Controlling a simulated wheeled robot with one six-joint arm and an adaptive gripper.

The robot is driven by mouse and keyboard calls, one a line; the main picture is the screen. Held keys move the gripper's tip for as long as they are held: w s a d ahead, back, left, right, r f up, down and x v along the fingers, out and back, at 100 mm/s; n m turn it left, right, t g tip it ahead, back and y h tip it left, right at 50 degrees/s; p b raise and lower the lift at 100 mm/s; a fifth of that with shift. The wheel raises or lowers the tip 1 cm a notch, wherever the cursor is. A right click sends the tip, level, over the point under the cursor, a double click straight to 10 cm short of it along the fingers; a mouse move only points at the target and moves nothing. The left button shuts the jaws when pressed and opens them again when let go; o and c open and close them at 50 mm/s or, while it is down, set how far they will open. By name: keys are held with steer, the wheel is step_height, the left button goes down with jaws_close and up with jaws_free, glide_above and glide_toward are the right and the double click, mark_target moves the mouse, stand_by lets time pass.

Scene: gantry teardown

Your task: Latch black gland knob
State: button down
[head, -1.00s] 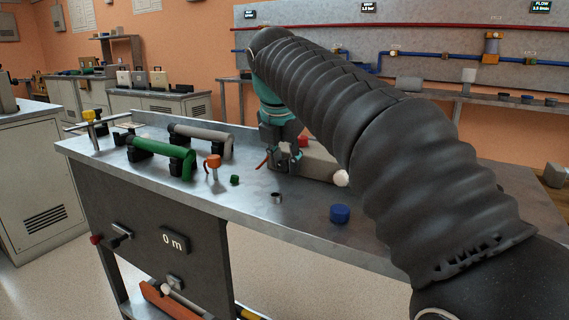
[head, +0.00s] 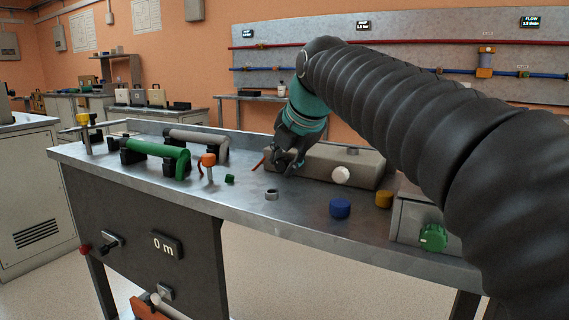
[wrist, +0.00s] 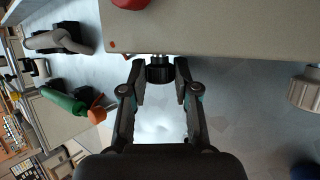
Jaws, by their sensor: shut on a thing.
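The black gland knob (wrist: 160,70) sticks out on a short metal stem from the side of a beige-grey box (wrist: 220,30) in the wrist view. My gripper (wrist: 160,76) has one finger on each side of the knob and is shut on it. In the head view my gripper (head: 284,164) is at the left front of the same box (head: 325,165); there the black knob is hidden behind the fingers. A white knob (head: 340,175) is on the box's front, to the right; it also shows in the wrist view (wrist: 305,90).
A metal ring (head: 272,194), a blue cap (head: 340,208), a yellow cap (head: 384,200) and a green nut (head: 230,179) lie on the bench. An orange-topped post (head: 208,161) and a green-handled part (head: 155,158) stand left. A green knob (head: 432,237) is at the right.

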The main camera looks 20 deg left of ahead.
steer(key=c, duration=0.9)
jaws_free()
steer(key=shift+o, duration=0.2)
steer(key=shift+r, duration=0.1)
